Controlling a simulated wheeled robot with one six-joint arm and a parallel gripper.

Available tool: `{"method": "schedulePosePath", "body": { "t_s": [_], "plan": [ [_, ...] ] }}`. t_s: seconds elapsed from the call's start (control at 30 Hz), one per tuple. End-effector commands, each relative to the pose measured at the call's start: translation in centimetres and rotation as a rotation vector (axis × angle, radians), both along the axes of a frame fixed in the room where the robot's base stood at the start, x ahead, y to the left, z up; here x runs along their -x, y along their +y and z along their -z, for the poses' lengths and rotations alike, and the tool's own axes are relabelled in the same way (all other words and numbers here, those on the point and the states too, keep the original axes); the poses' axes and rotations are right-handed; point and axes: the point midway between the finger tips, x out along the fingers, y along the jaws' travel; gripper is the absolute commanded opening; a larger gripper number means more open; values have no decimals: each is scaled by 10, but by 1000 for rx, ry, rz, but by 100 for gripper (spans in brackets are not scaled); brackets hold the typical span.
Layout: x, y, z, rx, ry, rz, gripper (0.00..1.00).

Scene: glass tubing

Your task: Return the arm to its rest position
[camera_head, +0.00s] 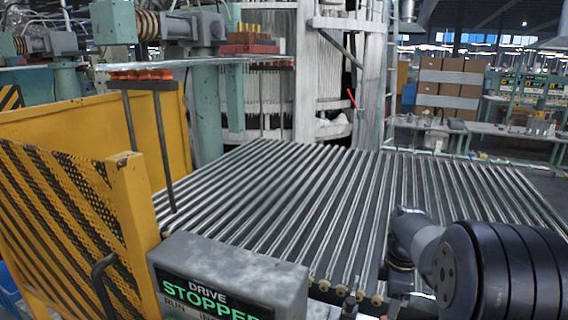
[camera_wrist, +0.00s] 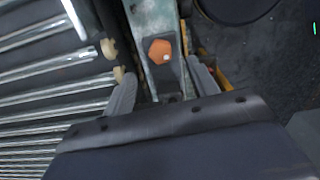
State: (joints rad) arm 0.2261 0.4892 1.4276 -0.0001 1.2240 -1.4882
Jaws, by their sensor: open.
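My gripper (camera_wrist: 161,90) shows in the wrist view with its two grey fingers spread apart and nothing between them. Behind the gap is a grey-green metal bar (camera_wrist: 148,22) with an orange hexagonal knob or bolt (camera_wrist: 160,51) on it. I cannot tell how far the fingers are from the bar. In the head view my dark arm is at the lower right, in front of the roller bed; the gripper itself cannot be made out there.
A bed of metal rollers (camera_head: 300,200) fills the middle. A grey box reading "DRIVE STOPPED" (camera_head: 225,270) stands at its near edge, beside a yellow guard (camera_head: 130,200). Machinery and a white frame stand behind. Dark floor (camera_wrist: 270,65) shows at the right in the wrist view.

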Motion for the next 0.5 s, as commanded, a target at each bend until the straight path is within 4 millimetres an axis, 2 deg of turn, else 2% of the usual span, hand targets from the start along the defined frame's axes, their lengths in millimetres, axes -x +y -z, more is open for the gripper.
{"method": "schedulePosePath", "body": {
  "t_s": [0.2,0.5],
  "plan": [
    [-1,0,-45,2,-6,0,56],
    [1,0,18,-2,6,0,56]
  ]
}}
